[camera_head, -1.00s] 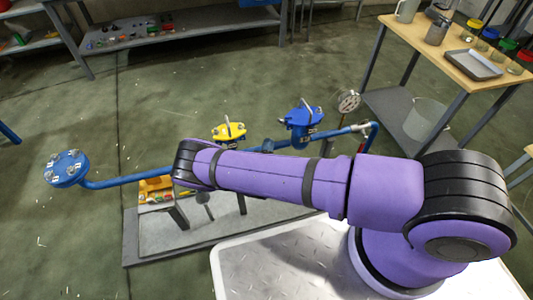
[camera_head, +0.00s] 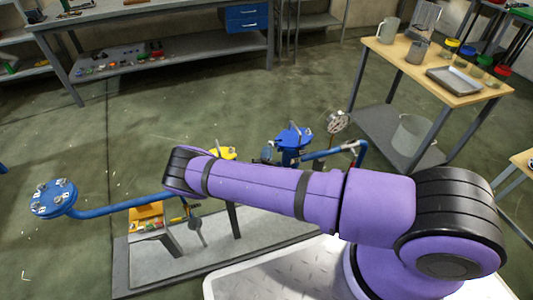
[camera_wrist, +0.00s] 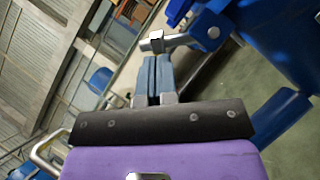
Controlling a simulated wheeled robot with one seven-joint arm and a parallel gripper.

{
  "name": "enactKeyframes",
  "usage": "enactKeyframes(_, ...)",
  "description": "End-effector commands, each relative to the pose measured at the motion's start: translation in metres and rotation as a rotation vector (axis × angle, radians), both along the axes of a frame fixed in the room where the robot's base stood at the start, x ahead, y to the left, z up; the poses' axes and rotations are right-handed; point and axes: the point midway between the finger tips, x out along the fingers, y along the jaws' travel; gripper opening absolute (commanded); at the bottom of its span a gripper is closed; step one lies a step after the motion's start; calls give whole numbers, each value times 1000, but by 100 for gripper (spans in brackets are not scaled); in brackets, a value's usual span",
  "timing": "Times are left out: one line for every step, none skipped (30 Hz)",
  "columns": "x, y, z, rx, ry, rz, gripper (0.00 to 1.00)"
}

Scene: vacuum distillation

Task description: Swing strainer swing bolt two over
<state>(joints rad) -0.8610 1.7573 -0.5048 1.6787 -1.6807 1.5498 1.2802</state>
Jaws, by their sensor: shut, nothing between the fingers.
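In the wrist view, my gripper (camera_wrist: 156,62) has its two blue-grey fingers pressed together with nothing between them. The fingertips are just below the end of a grey metal swing bolt (camera_wrist: 180,41); I cannot tell whether they touch it. The bolt lies sideways from a blue lugged body (camera_wrist: 285,35) that fills the upper right. In the head view, a blue strainer-like fitting (camera_head: 294,138) with grey bolts on top stands behind my arm, and a yellow-topped fitting (camera_head: 222,153) is partly covered by it. My gripper is hidden in the head view. Which bolt is number two cannot be told.
A blue pipe (camera_head: 120,208) runs left to a bolted blue flange (camera_head: 53,198). A pressure gauge (camera_head: 338,121) stands right of the blue fitting. A wooden-topped table (camera_head: 440,62) is at upper right. The floor behind the pipework is open.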

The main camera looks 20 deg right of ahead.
Motion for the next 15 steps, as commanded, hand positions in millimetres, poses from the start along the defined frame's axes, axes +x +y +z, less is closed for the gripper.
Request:
enactKeyframes(0, 0, 1, 7, 0, 0, 0)
enactKeyframes(0, 0, 1, 14, 0, 0, 0)
enactKeyframes(0, 0, 2, 24, 0, -1, 0)
enactKeyframes(0, 0, 3, 32, 0, -1, 0)
enactKeyframes(0, 0, 3, 39, -1, -1, 0)
enactKeyframes(0, 0, 3, 46, 0, 0, 0)
enactKeyframes(0, 0, 3, 49, 0, 0, 0)
enactKeyframes(0, 0, 3, 53, 0, 0, 0)
enactKeyframes(0, 0, 4, 58, 0, 0, 0)
enactKeyframes(0, 0, 4, 62, -1, 1, 0)
enactKeyframes(0, 0, 4, 66, 0, 0, 0)
enactKeyframes(0, 0, 4, 72, -1, 1, 0)
enactKeyframes(0, 0, 5, 76, 0, 0, 0)
enactKeyframes(0, 0, 5, 82, 0, 0, 0)
enactKeyframes(0, 0, 5, 88, 0, 0, 0)
